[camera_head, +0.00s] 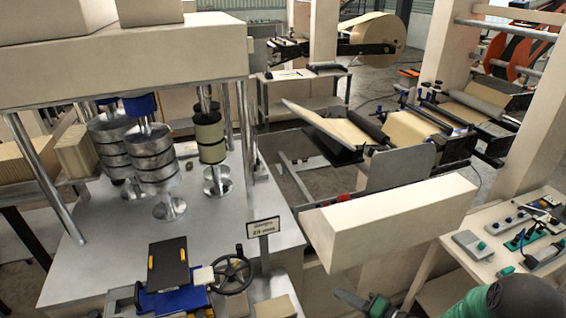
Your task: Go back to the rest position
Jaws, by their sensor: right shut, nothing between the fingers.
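My right gripper (345,296) shows at the bottom edge, right of the middle. Its arm comes in from the lower right, with green and dark parts. The gripper is shut and holds nothing. It is seen in front of the beige machine body, and its lower part is cut off by the picture edge. My left gripper is not in view.
A grey machine table (110,270) with metal roller stacks fills the left. A blue device (172,302) and a black handwheel (232,274) stand at its front. A beige beam (390,222) lies beyond my right gripper. A tool-covered table (480,268) is at right.

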